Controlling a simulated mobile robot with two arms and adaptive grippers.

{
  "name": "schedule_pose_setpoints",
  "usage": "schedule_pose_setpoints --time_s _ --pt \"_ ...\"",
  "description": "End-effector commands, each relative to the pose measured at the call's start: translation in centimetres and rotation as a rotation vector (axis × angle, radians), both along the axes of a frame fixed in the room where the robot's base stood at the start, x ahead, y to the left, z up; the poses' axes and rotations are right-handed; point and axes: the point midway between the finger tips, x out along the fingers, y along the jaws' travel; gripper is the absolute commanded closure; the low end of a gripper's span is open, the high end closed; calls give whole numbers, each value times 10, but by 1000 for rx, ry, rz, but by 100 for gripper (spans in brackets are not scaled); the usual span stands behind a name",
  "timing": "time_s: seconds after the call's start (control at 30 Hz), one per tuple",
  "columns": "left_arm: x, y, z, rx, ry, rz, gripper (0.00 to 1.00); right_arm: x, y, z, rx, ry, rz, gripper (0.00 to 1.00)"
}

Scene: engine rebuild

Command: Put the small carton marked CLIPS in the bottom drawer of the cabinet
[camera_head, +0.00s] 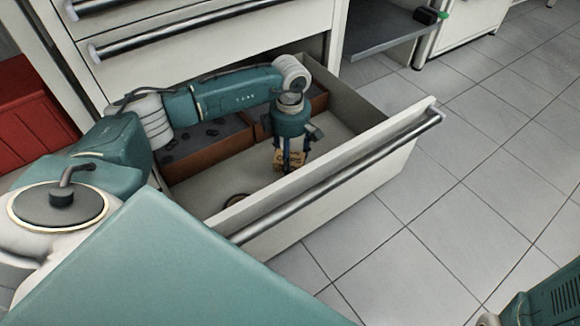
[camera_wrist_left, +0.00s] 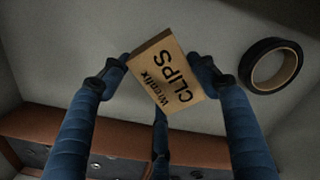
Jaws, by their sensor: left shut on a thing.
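The small brown carton marked CLIPS (camera_wrist_left: 166,72) is between the fingers of my left gripper (camera_wrist_left: 160,75), which is shut on it. In the head view the carton (camera_head: 289,160) shows below my left gripper (camera_head: 290,155), inside the open bottom drawer (camera_head: 330,180) of the cabinet (camera_head: 200,45). The carton is over the bare part of the drawer floor, and I cannot tell whether it touches the floor. My right gripper is not in view; only a part of my right arm shows at the lower right.
A roll of black tape (camera_wrist_left: 271,66) lies on the drawer floor near the carton. Brown bins (camera_head: 205,155) with small dark parts fill the back of the drawer. The drawer front (camera_head: 375,160) stands out over the tiled floor. A red box (camera_head: 35,115) is at the left.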

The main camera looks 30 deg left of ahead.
Motion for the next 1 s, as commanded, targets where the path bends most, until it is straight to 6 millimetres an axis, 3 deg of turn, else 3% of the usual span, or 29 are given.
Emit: schedule_pose_setpoints --time_s 0.17,0.4,0.77,0.8,0.9,1.0 --pt "0 0 -13 -1 0 0 69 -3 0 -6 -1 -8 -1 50" --pt "0 -1 -48 -1 0 -2 69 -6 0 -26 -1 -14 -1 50" --pt "0 0 -49 -1 -1 -1 69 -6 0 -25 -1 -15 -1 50" --pt "0 0 -50 0 -1 -1 38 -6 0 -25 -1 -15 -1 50" --pt "0 0 -49 0 0 -1 21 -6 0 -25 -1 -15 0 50" --pt "0 0 -49 -1 0 -1 21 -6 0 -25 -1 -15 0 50"
